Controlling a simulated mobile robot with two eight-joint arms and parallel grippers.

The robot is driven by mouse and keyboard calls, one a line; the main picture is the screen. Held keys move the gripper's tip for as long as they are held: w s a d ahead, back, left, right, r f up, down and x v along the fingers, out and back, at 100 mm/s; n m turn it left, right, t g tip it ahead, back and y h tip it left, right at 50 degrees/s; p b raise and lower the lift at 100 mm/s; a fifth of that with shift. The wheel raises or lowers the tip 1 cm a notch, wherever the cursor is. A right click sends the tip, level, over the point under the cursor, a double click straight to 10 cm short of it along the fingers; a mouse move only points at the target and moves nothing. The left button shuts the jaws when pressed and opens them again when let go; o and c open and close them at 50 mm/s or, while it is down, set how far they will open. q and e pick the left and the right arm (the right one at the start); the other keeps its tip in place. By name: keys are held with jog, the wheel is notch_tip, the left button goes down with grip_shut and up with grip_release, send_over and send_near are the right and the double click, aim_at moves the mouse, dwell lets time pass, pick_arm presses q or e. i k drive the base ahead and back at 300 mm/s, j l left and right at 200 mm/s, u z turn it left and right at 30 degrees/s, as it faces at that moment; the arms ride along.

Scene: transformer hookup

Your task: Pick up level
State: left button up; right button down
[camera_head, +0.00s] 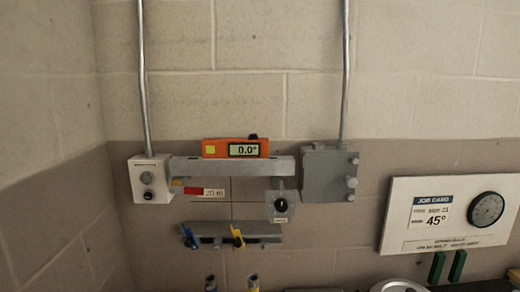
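The level (236,149) is an orange digital one with a yellow patch at its left and a display reading 0.0°. It sits upright on top of a grey horizontal bar (190,167) on the wall, with a small dark knob on its top right. Neither of my grippers can be made out in the head view, and nothing is seen touching the level.
A white box (149,181) and a grey box (328,176) with conduits flank the bar. Below it, a lower bar (268,229) carries blue and yellow clips. A job card board (398,230) reading 45° is at right. Wall space above the level is clear.

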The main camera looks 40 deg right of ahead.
aim_at(213, 148)
jog(key=z, duration=1.35)
jog(key=l, duration=0.1)
